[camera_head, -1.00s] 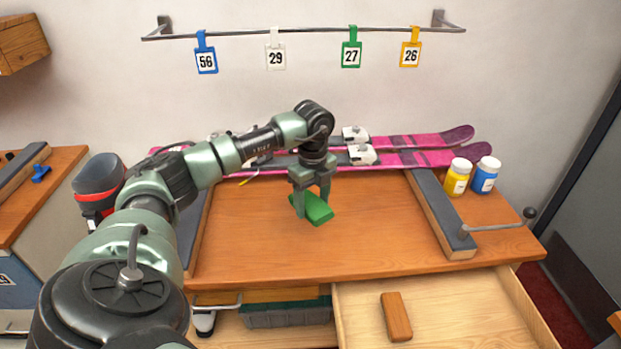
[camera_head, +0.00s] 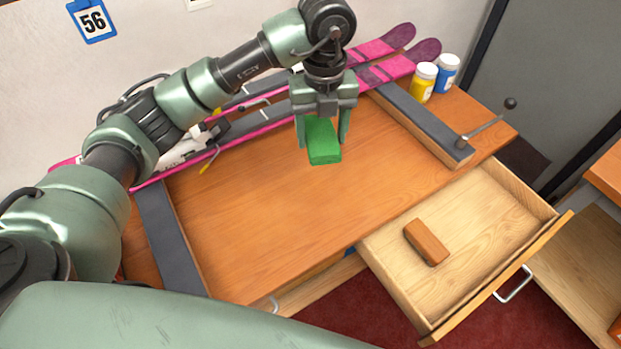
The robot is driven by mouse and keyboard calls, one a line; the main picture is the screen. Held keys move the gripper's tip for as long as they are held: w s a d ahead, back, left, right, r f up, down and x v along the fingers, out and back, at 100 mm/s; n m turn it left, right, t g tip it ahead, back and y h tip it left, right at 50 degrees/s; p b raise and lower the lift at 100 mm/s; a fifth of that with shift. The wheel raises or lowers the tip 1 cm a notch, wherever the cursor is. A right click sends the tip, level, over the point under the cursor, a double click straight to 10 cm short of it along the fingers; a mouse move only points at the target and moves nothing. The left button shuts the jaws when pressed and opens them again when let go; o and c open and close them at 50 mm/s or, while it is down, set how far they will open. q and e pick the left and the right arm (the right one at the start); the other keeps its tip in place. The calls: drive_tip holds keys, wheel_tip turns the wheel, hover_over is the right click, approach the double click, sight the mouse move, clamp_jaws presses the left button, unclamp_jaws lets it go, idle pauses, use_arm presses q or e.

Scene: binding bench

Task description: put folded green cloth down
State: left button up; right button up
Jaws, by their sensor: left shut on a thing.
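The folded green cloth (camera_head: 323,142) is a small bright green block shape between the fingers of my left gripper (camera_head: 323,135). The gripper is shut on it and points down over the back middle of the wooden bench top (camera_head: 270,210). The cloth appears to be held above the bench; the exact gap cannot be told. My right gripper does not show.
Pink skis (camera_head: 385,68) lie along the back of the bench. Dark padded bars stand at left (camera_head: 172,240) and right (camera_head: 425,122). A yellow jar (camera_head: 424,84) and blue jar (camera_head: 446,76) stand back right. An open drawer (camera_head: 475,215) holds a wooden block (camera_head: 427,242). The bench middle is clear.

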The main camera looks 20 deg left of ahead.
use_arm(q)
drive_tip(key=p, duration=0.2)
hover_over(319, 190)
wheel_tip(319, 190, down, 12)
drive_tip(key=shift+r, duration=0.1)
drive_tip(key=shift+f, duration=0.45)
wheel_tip(319, 190, down, 4)
drive_tip(key=shift+r, duration=0.1)
drive_tip(key=o, duration=1.3)
drive_tip(key=shift+c, duration=0.2)
